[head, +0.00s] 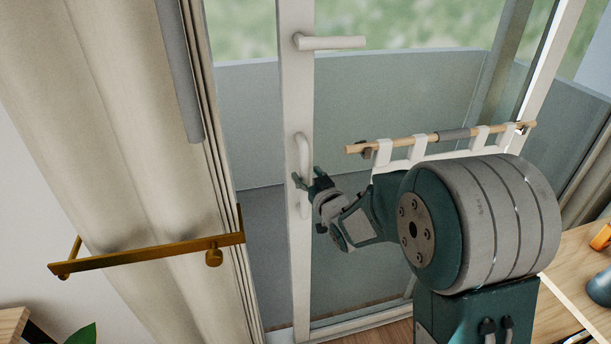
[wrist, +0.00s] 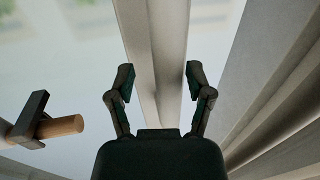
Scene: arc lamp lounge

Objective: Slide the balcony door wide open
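The balcony door has a white upright stile (head: 296,100) and large glass panes. A white lever (head: 332,43) sticks out to the right near the top. A white bow-shaped pull handle (head: 303,150) is lower on the stile. My gripper (head: 308,181) is at the lower part of this pull handle, with its fingers spread. In the wrist view my gripper (wrist: 159,78) is open, with a pale upright (wrist: 156,40) beyond and between the fingers. I cannot tell whether the fingers touch the handle. The stile stands a little right of the curtain, with a grey-blue strip between them.
A beige curtain (head: 125,150) hangs left, with a brass bar (head: 150,256) across it. A wooden rod (head: 400,143) with white loops crosses the door glass behind my arm; its end shows in the wrist view (wrist: 62,126). A wooden table (head: 570,270) stands at right.

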